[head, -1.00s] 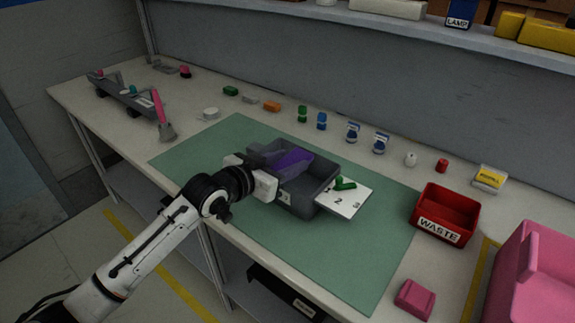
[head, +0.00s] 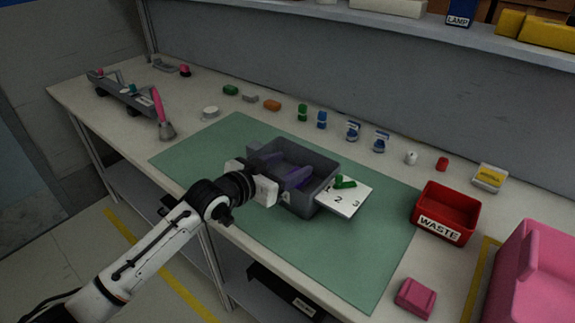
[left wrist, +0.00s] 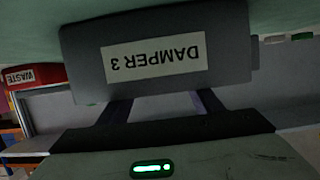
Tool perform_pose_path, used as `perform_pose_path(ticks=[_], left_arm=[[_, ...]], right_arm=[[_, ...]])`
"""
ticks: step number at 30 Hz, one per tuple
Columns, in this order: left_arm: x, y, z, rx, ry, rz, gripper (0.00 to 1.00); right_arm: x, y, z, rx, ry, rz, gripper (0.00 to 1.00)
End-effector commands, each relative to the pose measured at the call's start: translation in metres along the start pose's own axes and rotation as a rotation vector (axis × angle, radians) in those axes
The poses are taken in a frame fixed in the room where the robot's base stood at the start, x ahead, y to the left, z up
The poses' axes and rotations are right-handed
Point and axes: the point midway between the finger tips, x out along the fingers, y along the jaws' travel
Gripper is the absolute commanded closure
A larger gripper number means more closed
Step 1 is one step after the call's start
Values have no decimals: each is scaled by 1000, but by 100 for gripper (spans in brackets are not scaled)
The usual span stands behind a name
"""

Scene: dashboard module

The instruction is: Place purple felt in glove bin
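A dark grey open bin (head: 322,192) stands on the green mat, with a small pale label on its near side. A grey face (left wrist: 222,50) with an upside-down "DAMPER 3" label fills the upper middle there. My right gripper is not in view.
A white numbered card (head: 345,204) with green pieces lies against the bin's right side. A red WASTE bin (head: 446,208) and a pink block (head: 415,298) are farther right. Several small parts line the back of the bench. The mat's front right is clear.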

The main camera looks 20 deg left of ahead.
Motion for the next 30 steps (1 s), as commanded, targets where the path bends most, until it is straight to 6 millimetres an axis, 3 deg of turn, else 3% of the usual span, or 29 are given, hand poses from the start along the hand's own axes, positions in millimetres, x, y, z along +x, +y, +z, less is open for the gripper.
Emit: perform_pose_path(ticks=[1, 6, 11, 24, 30], left_arm=[[0, 0, 8, -2, -16, 0, 38], [0, 0, 9, -3, -19, -1, 38], [-3, 0, -4, -3, -17, -1, 38], [-92, 0, -6, 0, -13, 0, 38], [-117, -1, -8, -1, -10, -1, 38]], right_arm=[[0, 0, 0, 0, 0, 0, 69], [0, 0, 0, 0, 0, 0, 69], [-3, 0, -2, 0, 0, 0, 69], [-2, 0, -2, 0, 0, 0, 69], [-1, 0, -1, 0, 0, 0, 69]])
